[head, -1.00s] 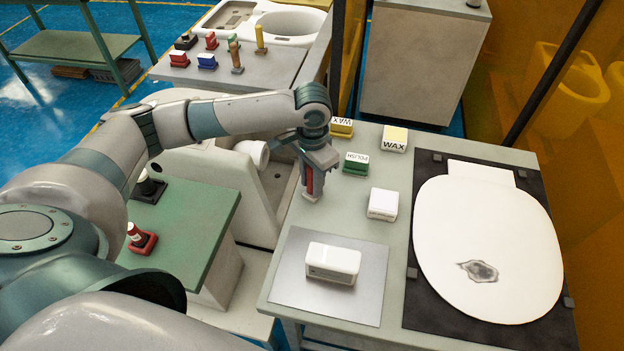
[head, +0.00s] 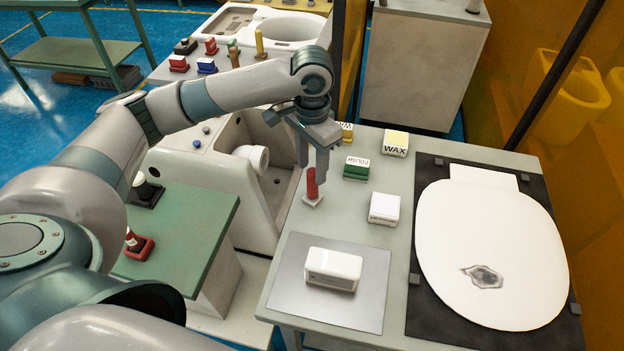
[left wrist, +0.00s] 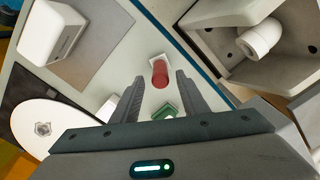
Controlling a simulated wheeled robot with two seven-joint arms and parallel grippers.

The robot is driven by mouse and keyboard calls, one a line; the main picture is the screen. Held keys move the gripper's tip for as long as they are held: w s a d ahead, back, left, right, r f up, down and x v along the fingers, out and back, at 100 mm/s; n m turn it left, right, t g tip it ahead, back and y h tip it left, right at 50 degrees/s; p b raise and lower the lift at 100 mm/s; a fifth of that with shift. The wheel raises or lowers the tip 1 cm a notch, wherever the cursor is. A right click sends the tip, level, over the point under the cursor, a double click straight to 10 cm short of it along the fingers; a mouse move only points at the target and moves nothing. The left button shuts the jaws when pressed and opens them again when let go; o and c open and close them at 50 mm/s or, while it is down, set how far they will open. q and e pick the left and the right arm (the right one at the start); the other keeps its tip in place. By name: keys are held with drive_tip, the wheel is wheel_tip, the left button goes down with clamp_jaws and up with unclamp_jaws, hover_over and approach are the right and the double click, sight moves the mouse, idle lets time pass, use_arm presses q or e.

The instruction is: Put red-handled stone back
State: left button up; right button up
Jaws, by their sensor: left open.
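The red-handled stone (head: 312,187) stands upright on the left edge of the grey-green worktable (head: 400,262), its red handle up and its pale base on the table. My left gripper (head: 313,164) is right above it, fingers pointing down, open and empty. In the left wrist view the red handle (left wrist: 159,73) shows beyond the two fingertips (left wrist: 157,88), which are apart from each other. My right gripper is not in view.
On the worktable are a green POLISH block (head: 356,168), WAX blocks (head: 395,144), a white block (head: 384,207), another white block (head: 333,268) on a metal plate, and a toilet lid (head: 490,250) with a dark mark. A toilet body (head: 225,165) stands left.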

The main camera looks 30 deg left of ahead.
use_arm(q)
drive_tip(key=shift+r+b, duration=0.35)
drive_tip(key=shift+r, duration=2.05)
